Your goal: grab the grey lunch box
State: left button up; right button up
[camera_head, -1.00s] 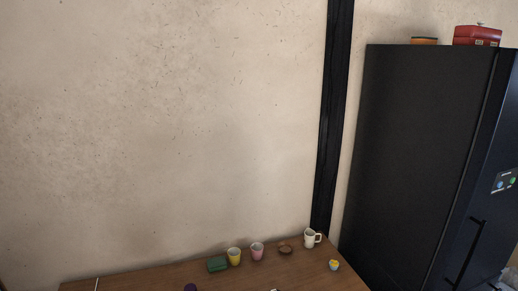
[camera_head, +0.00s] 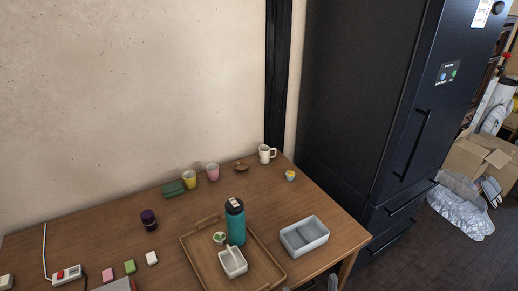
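The grey lunch box (camera_head: 304,236) is an open, light grey rectangular container with a divider inside. It sits on the right part of the wooden table (camera_head: 330,220), to the right of the wooden tray and apart from it. Neither of my grippers can be made out. A small grey shape shows at the bottom edge below the lunch box, too cut off to identify.
A wooden tray (camera_head: 191,250) holds a teal bottle (camera_head: 235,226), a white container (camera_head: 232,263) and a small bowl (camera_head: 219,238). Cups and a mug (camera_head: 265,154) stand along the back. A black fridge (camera_head: 360,90) stands behind the table's right end.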

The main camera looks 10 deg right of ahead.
aim_at(302, 237)
jog(key=k+l+u, duration=0.15)
jog(key=l, duration=0.25)
jog(key=l+u, duration=0.1)
jog(key=l, duration=0.25)
jog(key=k+l+u, duration=0.15)
jog(key=l, duration=0.25)
jog(key=k+l+u, duration=0.15)
jog(key=l, duration=0.2)
